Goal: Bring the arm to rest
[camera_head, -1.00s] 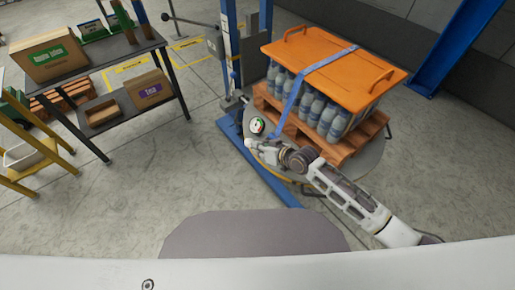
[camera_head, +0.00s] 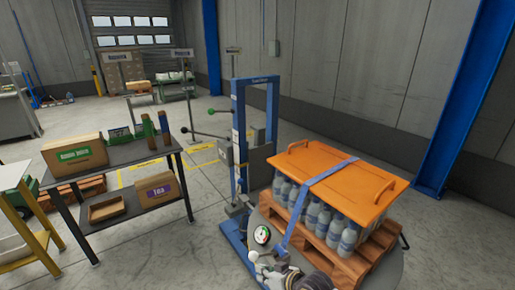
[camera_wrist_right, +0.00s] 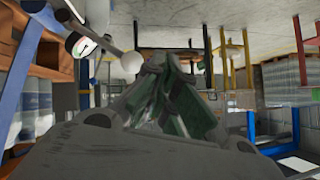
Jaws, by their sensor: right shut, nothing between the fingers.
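My right arm reaches in at the bottom edge of the head view, and most of it is cut off below. My right gripper (camera_head: 272,268) is beside the pallet stand, close to a round dial (camera_head: 262,234) and a white ball knob (camera_head: 253,256). In the right wrist view its dark green fingers (camera_wrist_right: 172,98) are together with nothing between them. The white knob (camera_wrist_right: 132,62) and the dial (camera_wrist_right: 84,46) show left of the fingertips there; I cannot tell whether they touch the knob. My left gripper is not in view.
A wooden pallet (camera_head: 325,248) carries bottles (camera_head: 318,212) under an orange lid (camera_head: 335,180) with a blue strap. A blue post (camera_head: 238,135) with levers stands behind it. A dark shelf table (camera_head: 110,165) with boxes is at left. Floor between table and stand is clear.

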